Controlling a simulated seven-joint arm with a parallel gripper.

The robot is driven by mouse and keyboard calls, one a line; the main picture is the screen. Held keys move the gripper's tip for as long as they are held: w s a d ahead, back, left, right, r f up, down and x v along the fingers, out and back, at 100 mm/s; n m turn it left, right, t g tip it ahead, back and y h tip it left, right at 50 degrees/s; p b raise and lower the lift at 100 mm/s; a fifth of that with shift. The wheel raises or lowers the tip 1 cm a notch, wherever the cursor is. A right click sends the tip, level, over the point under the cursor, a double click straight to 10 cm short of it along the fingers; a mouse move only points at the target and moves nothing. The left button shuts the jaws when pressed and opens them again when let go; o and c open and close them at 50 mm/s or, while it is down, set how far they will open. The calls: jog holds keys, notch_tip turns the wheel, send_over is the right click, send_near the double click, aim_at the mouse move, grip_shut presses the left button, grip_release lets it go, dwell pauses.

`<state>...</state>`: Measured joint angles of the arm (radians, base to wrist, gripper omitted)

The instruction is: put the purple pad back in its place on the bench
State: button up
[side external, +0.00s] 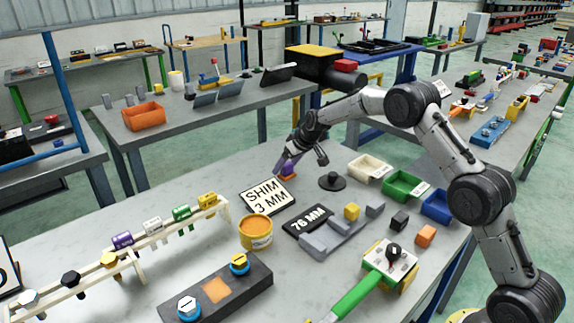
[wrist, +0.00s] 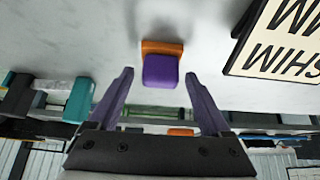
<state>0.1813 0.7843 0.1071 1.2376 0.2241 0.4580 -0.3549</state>
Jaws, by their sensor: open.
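The purple pad (wrist: 160,73) is a small rounded block in the wrist view. It sits against an orange piece (wrist: 161,47) on the grey bench (wrist: 90,30). The orange piece also shows low under my gripper in the side view (side external: 290,179). My gripper (wrist: 159,76) is open, with one purple-grey finger on each side of the pad and visible gaps to it. In the side view my gripper (side external: 283,168) points down close to the bench, left of the round black stand. Whether the fingertips reach down to the pad's height is hard to tell.
A "SHIM 3 MM" sign (side external: 267,195) lies close in front of my gripper. A black round stand (side external: 332,181) is to the right, with white (side external: 370,168), green (side external: 405,186) and blue (side external: 437,206) bins beyond.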

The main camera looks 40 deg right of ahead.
jog(key=v, duration=1.2)
jog(key=shift+r, duration=0.2)
jog(key=s+a+r, duration=0.4)
jog(key=s+r, duration=0.1)
jog(key=s, duration=0.4)
jog(key=s+a+r, duration=0.3)
jog(key=s+r, duration=0.2)
jog(key=s, duration=0.5)
jog(key=s+a+f, duration=0.1)
jog(key=s+f, duration=0.1)
jog(key=s, duration=1)
jog(key=s+a+f+g, duration=0.1)
jog(key=s+a+f, duration=0.1)
jog(key=s, duration=1)
jog(key=shift+s, duration=0.25)
